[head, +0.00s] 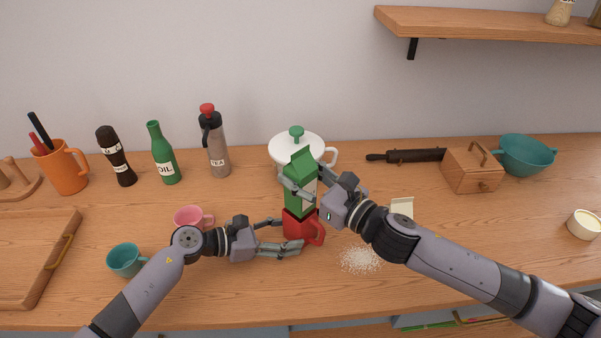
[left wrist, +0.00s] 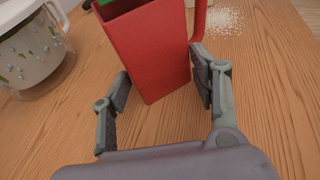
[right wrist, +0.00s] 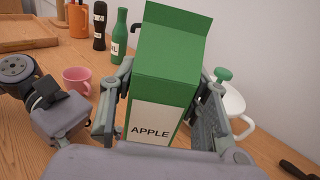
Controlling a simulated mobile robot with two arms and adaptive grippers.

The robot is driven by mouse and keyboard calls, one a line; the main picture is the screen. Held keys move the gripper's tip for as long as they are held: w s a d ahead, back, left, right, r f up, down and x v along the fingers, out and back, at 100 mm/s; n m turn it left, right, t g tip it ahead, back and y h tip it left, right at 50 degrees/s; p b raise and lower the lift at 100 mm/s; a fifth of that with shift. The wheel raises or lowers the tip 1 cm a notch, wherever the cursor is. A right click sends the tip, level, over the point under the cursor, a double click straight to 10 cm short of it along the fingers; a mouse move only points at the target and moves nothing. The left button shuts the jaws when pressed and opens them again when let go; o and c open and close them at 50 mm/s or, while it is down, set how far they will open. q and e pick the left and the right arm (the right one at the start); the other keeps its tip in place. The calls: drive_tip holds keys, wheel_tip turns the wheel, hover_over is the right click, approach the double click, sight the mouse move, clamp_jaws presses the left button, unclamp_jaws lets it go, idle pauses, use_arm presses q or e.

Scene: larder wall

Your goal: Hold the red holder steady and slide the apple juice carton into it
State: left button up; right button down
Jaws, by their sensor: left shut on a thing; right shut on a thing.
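The red holder (head: 297,229), with a handle on its right, stands upright on the worktop. My left gripper (head: 289,235) is shut on its lower part; in the left wrist view the fingers lie on either side of the holder (left wrist: 148,55). The green apple juice carton (head: 302,160) is upright directly above the holder, its label reading APPLE in the right wrist view (right wrist: 172,60). My right gripper (head: 303,188) is shut on the carton's sides. The carton's lower end is at the holder's mouth; how far inside it is, I cannot tell.
A white pot (head: 283,147) with a green knob stands close behind the carton. Spilled white grains (head: 361,259) lie to the holder's right. A pink mug (head: 190,217) and a teal mug (head: 124,261) stand left, near my left arm. The front middle is clear.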

sight(309, 210)
drive_tip(key=shift+f, duration=0.15)
drive_tip(key=shift+f, duration=0.3)
drive_tip(key=shift+f, duration=1.9)
drive_tip(key=shift+f, duration=0.3)
drive_tip(key=shift+f, duration=1.45)
drive_tip(key=c, duration=0.8)
unclamp_jaws()
drive_tip(key=shift+f, duration=0.1)
drive_tip(key=shift+f, duration=0.1)
drive_tip(key=v, duration=1.2)
